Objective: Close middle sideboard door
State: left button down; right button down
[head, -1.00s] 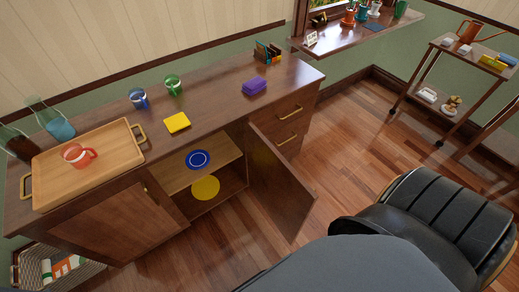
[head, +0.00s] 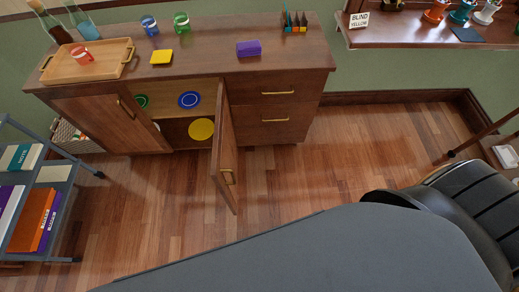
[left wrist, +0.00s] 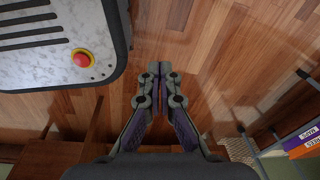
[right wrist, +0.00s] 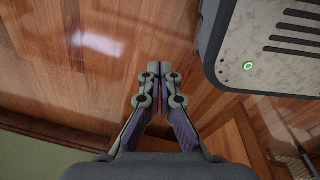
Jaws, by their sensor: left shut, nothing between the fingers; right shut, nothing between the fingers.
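The wooden sideboard (head: 290,60) stands against the wall in the head view. Its middle door (head: 225,150) stands wide open, swung out over the floor, with a brass handle (head: 228,176) near its free edge. The open compartment shows a blue plate (head: 189,99) on the shelf and a yellow plate (head: 201,129) below. My left gripper (left wrist: 160,75) is shut and empty above the wood floor in the left wrist view. My right gripper (right wrist: 160,75) is shut and empty in the right wrist view. Neither gripper shows in the head view or touches the door.
A tray (head: 60,71) with a red mug, bottles, cups and a purple block (head: 248,48) stand on the sideboard top. A cart with books (head: 35,215) is at left. The floor before the door is clear.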

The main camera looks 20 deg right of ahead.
aim_at(224, 167)
jog(key=l, duration=0.2)
jog(key=k+l+z, duration=0.15)
jog(key=k, duration=0.35)
jog(key=k+l+z, duration=0.1)
jog(key=k+l, duration=0.2)
jog(key=k, duration=0.15)
jog(key=k+l+z, duration=0.15)
jog(key=k, duration=0.3)
jog(key=l, duration=0.1)
